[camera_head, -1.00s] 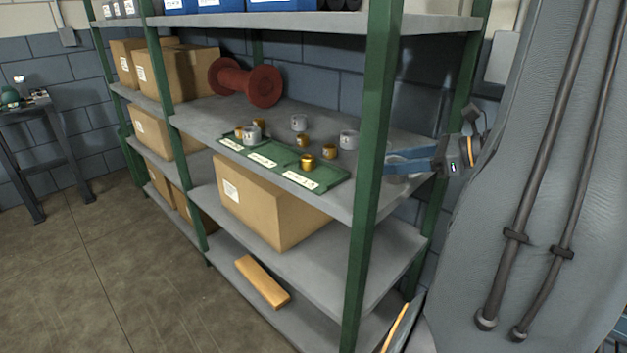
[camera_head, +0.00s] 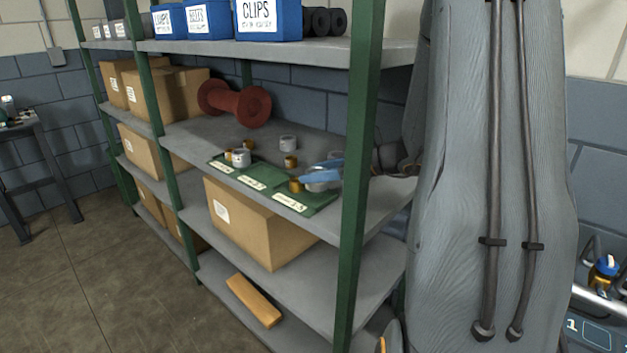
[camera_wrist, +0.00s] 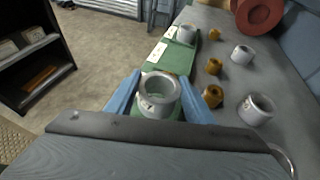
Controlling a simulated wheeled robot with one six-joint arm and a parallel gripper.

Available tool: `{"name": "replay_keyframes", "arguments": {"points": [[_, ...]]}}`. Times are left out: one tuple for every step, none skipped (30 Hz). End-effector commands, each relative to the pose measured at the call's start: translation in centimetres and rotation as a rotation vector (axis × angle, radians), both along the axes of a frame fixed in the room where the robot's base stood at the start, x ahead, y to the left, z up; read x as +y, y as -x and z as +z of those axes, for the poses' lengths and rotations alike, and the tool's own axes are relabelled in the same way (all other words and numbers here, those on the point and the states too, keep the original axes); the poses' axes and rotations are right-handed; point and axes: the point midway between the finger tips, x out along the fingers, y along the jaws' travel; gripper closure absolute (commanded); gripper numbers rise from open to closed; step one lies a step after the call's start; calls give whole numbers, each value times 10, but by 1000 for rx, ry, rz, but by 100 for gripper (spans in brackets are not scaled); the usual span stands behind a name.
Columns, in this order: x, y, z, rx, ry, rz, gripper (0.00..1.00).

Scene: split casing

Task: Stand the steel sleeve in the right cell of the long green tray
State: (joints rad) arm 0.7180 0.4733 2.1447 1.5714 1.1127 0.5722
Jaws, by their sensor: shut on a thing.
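My gripper (camera_wrist: 158,98), with blue fingers, is shut on a grey steel sleeve (camera_wrist: 160,86). The sleeve is upright, and green tray shows through its bore. In the head view my gripper (camera_head: 322,172) and the held sleeve (camera_head: 318,186) are over the right end of the long green tray (camera_head: 268,182). I cannot tell whether the sleeve touches the tray floor. A brass piece (camera_head: 295,185) shows just left of it, at the tray's right part; I cannot make it out in the wrist view. Another steel sleeve (camera_head: 240,157) stands in the left cell.
On the shelf behind the tray stand brass pieces (camera_wrist: 213,95) and steel sleeves (camera_wrist: 257,108). A red spool (camera_head: 235,102) lies further left. A green post (camera_head: 356,170) rises near the tray's right end. Blue bins (camera_head: 268,20) stand on the shelf above.

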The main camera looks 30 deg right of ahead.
Motion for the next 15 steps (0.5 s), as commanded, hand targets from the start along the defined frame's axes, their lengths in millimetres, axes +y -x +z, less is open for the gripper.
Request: {"name": "replay_keyframes", "arguments": {"points": [[2, -3, 1, -2, -1, 1, 93], [3, -4, 1, -2, 0, 0, 93], [4, -6, 1, -2, 0, 0, 93], [5, -8, 1, -2, 0, 0, 93], [7, -10, 2, -1, 0, 0, 93], [9, -11, -2, 1, -1, 1, 93], [8, -11, -7, 2, -3, 0, 93], [8, -10, -11, 2, -3, -1, 93], [8, -10, -16, 2, -3, -2, 93], [8, -10, -20, 2, -3, -2, 93], [7, -10, -23, 2, -2, -1, 93], [7, -10, -27, 1, -2, -1, 93], [7, -10, -29, 1, -2, -1, 93], [7, -10, -31, 0, -2, -1, 93], [7, -11, -33, -1, -1, -1, 93]]}}
